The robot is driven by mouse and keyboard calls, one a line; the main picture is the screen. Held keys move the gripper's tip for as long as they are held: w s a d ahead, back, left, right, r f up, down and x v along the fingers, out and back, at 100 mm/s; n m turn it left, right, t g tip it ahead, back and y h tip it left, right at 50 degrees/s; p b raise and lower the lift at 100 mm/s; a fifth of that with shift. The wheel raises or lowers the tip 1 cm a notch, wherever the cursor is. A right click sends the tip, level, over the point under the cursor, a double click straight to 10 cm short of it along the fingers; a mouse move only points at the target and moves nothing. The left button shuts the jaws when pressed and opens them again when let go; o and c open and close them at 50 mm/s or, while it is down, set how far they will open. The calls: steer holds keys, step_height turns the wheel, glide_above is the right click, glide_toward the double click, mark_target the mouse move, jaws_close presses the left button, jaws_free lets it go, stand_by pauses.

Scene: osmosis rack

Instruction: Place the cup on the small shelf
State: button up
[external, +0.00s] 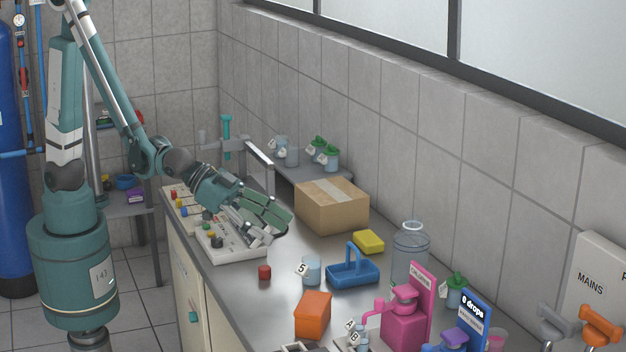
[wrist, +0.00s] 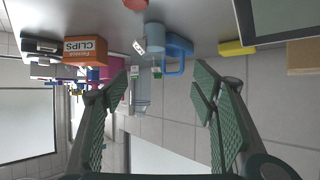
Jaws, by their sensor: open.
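A pale blue cup (external: 311,268) with a tag reading 5 stands upright on the counter, left of a blue caddy. It also shows in the upside-down wrist view (wrist: 155,37), beyond my fingertips. My gripper (external: 268,222) is open and empty above the counter, near the white control panel and apart from the cup. Its two green padded fingers are spread wide in the wrist view (wrist: 162,82). A small grey shelf (external: 312,177) stands against the wall at the back, behind the cardboard box. Several tagged cups and green-lidded containers stand on it.
The cardboard box (external: 332,207) stands in front of the shelf. A yellow sponge (external: 368,242), the blue caddy (external: 352,274), a glass jar (external: 409,252), an orange box (external: 313,315) and a red knob-like piece (external: 264,272) are around the cup. Bare counter lies between my gripper and the cup.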

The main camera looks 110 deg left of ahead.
mark_target(317, 263)
steer(key=shift+t, duration=0.6)
steer(key=shift+w+d+f, duration=0.35)
steer(key=shift+w+f, duration=0.25)
steer(key=shift+w, duration=0.05)
steer(key=shift+w+d+f, duration=0.3)
steer(key=shift+w+f, duration=0.3)
steer(key=shift+w+d+f, duration=0.35)
steer(key=shift+w+f, duration=0.25)
steer(key=shift+w, duration=0.05)
steer(key=shift+x, duration=1.3)
steer(key=shift+w, duration=0.1)
steer(key=shift+b+x, duration=0.9)
steer(key=shift+x, duration=1.6)
steer(key=shift+d, duration=0.1)
steer(key=c, duration=1.2)
steer(key=shift+r, duration=0.2)
steer(key=shift+c, duration=0.2)
